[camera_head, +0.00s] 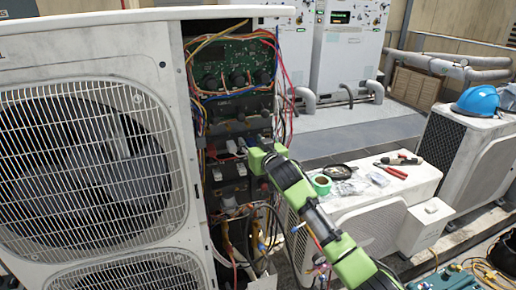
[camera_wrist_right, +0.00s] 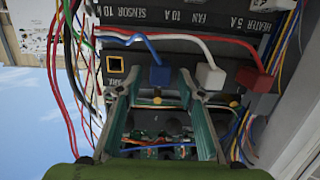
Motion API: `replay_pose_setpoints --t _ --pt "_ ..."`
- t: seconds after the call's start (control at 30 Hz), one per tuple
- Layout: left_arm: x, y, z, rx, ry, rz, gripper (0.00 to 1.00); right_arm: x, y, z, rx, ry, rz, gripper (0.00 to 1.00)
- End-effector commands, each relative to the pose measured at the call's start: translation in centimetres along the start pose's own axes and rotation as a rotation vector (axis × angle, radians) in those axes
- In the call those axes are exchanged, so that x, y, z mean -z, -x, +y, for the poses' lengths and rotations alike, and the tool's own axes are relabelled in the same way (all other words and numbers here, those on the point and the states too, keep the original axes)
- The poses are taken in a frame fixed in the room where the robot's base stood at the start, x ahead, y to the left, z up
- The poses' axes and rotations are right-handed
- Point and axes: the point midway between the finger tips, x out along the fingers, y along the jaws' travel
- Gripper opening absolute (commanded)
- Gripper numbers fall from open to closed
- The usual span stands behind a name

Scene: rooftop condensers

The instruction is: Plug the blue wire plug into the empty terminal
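In the right wrist view, the blue wire plug (camera_wrist_right: 160,76) sits at the dark terminal panel, with its blue wire running off to the left. The empty terminal (camera_wrist_right: 115,65), a dark square with a yellow rim, is just left of it. My right gripper (camera_wrist_right: 157,84) is open, its fingers on either side of the blue plug with a visible gap to each. I cannot tell how far the plug is seated. In the head view, my right gripper (camera_head: 250,152) is at the open condenser's panel. My left gripper is not in view.
A white plug (camera_wrist_right: 210,76) and a red plug (camera_wrist_right: 254,78) sit right of the blue one. Loose wires (camera_wrist_right: 72,70) hang at the left. The condenser's fan grille (camera_head: 90,165) is left of the open bay. Tools including red pliers (camera_head: 390,171) lie on a low unit.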

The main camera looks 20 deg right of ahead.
Motion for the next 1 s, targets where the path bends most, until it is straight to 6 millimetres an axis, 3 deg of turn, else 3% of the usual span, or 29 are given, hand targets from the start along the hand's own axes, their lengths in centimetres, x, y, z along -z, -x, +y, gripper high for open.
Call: replay_pose_setpoints --t 0.6,0.9,1.0 --pt "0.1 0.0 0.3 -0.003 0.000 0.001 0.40 0.0 9.8 0.0 0.000 0.000 0.002 0.35" --pt "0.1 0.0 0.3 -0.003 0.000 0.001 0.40 -0.1 11.4 0.0 0.000 0.001 0.000 0.35" --pt "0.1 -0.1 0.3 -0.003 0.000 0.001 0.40 -1.8 10.9 0.2 -0.003 0.002 -0.026 0.35"
